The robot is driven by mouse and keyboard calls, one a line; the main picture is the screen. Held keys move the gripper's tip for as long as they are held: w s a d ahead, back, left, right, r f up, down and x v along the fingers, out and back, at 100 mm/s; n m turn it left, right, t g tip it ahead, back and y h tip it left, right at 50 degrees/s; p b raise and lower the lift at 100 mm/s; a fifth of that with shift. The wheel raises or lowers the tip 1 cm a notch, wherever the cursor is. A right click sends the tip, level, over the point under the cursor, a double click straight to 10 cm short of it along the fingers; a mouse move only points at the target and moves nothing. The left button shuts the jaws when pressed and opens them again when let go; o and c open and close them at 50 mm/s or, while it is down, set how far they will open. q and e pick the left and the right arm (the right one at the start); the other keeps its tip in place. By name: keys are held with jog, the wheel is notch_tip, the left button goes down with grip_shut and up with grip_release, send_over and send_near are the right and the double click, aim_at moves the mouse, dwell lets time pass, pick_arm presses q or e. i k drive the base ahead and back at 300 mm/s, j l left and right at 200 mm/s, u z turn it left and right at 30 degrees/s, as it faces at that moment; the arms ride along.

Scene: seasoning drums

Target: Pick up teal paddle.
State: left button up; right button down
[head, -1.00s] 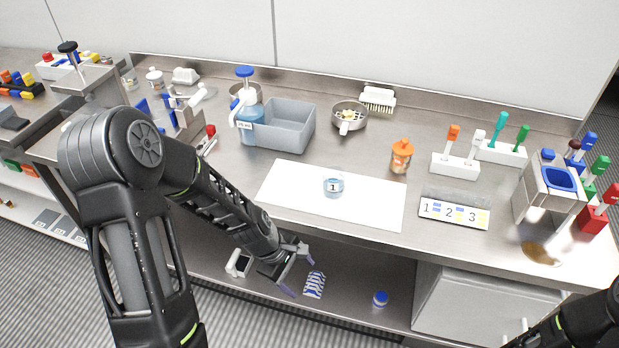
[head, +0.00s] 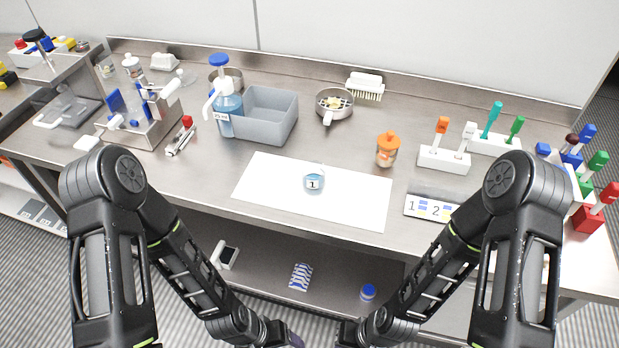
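The teal paddle (head: 491,120) stands upright in the rear white holder (head: 494,146) at the right of the counter. A green paddle (head: 515,128) stands beside it in the same holder. My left gripper (head: 292,341) is at the bottom edge in front of the counter, mostly cut off. My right gripper (head: 346,335) is also low at the bottom edge, mostly cut off. Both are far from the teal paddle, and their finger openings cannot be made out.
A front white holder (head: 443,161) with an orange and a white paddle stands just before the rear one. An orange-lidded jar (head: 388,149) is to its left. My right arm rises before the numbered card (head: 431,207). The white mat (head: 345,202) holds a small jar (head: 313,179).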

aim_at(496, 110)
jog(key=l+u, duration=0.2)
jog(key=l, duration=0.25)
jog(key=k+l+u, duration=0.2)
jog(key=l, duration=0.25)
jog(key=l+u, duration=0.2)
jog(key=l, duration=0.25)
jog(key=k+l+u, duration=0.2)
jog(key=l, duration=0.2)
jog(key=i+l, duration=0.05)
jog(key=i, duration=0.05)
